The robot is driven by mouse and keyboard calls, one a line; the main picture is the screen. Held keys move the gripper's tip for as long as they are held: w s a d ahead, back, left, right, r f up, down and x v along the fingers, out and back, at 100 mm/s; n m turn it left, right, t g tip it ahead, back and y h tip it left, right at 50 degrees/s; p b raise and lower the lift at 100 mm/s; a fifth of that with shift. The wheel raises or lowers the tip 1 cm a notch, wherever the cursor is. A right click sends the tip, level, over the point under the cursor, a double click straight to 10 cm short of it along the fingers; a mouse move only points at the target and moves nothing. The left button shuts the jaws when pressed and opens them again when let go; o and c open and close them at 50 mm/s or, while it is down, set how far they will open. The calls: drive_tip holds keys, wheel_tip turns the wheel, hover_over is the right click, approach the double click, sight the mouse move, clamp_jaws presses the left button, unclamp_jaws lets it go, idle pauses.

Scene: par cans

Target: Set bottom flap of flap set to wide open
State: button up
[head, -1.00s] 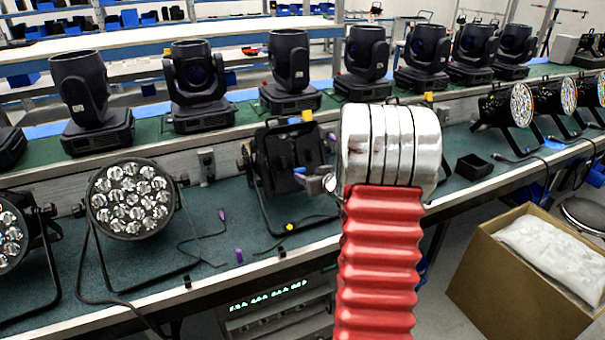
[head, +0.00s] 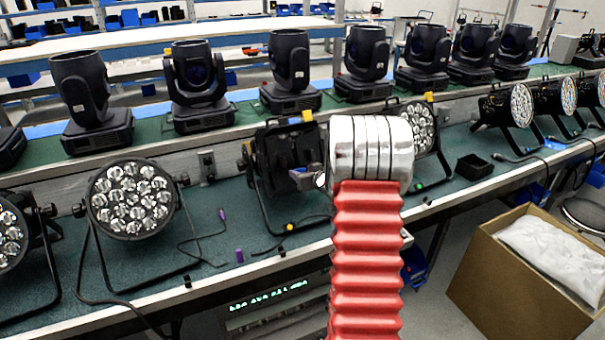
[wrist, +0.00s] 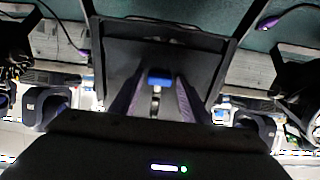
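The flap set (head: 285,145) is on a black par can in the middle of the bench, with a yellow tag on top. My gripper (head: 308,178) is at its lower front, mostly hidden behind my arm's silver end. In the wrist view, a broad black panel (wrist: 120,60) of the flap set fills the middle. The bottom flap's angle is unclear.
Lit-face par cans stand left (head: 130,198) and right (head: 418,125) of the flap set. Moving-head lights (head: 290,75) line the shelf behind. Cables and a purple plug (head: 239,255) lie on the bench. A cardboard box (head: 520,285) stands at lower right.

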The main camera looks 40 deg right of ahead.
drive_tip(key=c, duration=0.7)
drive_tip(key=shift+a, duration=0.15)
drive_tip(key=shift+c, duration=0.5)
drive_tip(key=shift+s, duration=0.15)
drive_tip(key=shift+f, duration=0.1)
drive_tip(key=shift+s+a+f+t+h, duration=0.15)
drive_tip(key=shift+s+f+t+h, duration=0.4)
drive_tip(key=shift+t, duration=0.95)
drive_tip(key=shift+s+a+f+t+h, duration=0.25)
drive_tip(key=shift+s+f+t, duration=0.45)
drive_tip(key=shift+t, duration=0.8)
drive_tip(key=shift+s+a+f+t+h, duration=0.1)
drive_tip(key=shift+s+f+t+h, duration=0.4)
drive_tip(key=shift+t, duration=1)
drive_tip(key=shift+s+f, duration=0.1)
drive_tip(key=shift+s, duration=0.1)
